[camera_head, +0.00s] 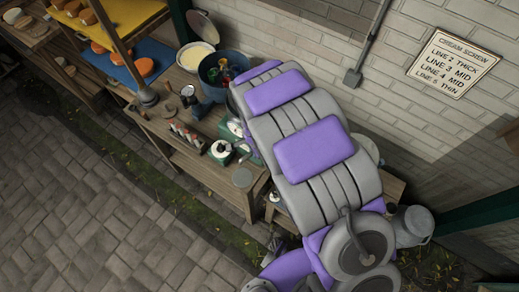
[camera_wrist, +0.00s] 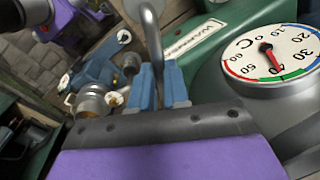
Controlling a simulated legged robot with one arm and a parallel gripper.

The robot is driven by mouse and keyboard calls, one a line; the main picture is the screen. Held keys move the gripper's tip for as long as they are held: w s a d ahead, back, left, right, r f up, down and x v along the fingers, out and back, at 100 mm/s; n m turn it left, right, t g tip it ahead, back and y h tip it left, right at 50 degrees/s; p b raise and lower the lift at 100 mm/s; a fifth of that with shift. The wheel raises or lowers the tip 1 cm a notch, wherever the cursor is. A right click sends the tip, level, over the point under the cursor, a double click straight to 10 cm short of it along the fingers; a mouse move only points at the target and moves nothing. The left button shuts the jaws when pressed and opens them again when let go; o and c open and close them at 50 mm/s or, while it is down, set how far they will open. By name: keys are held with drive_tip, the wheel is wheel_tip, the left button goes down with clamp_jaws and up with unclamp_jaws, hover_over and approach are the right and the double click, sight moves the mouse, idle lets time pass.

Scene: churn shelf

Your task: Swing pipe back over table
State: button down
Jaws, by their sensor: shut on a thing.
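In the wrist view, my gripper (camera_wrist: 160,85) has its two blue fingers closed around the lower part of a grey metal pipe (camera_wrist: 152,30). The pipe rises from the fingers and curves over at the top edge of the picture. Beside it on the right is a green housing (camera_wrist: 232,32) with a white label. In the head view, a wooden table (camera_head: 200,163) runs along the brick wall. My grey and purple body covers its right part, and I cannot make out my gripper or the held pipe there.
A round temperature dial (camera_wrist: 272,58) on a grey metal dome is close on the right. The table bears a blue pot (camera_head: 213,90), a cream-filled bowl (camera_head: 195,57) and small bottles (camera_head: 186,136). Paving (camera_head: 90,210) in front is open.

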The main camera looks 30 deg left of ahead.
drive_tip(key=shift+w+a+m+p, duration=0.15)
drive_tip(key=shift+a+m+p, duration=0.15)
drive_tip(key=c, duration=1.4)
unclamp_jaws()
drive_tip(key=o, duration=0.3)
drive_tip(key=shift+a, duration=0.25)
drive_tip(key=shift+d, duration=0.1)
drive_tip(key=shift+d+r, duration=0.2)
drive_tip(key=shift+r, duration=0.3)
wheel_tip(320, 180, up, 16)
drive_tip(key=s+d+b, duration=0.1)
drive_tip(key=shift+d, duration=0.35)
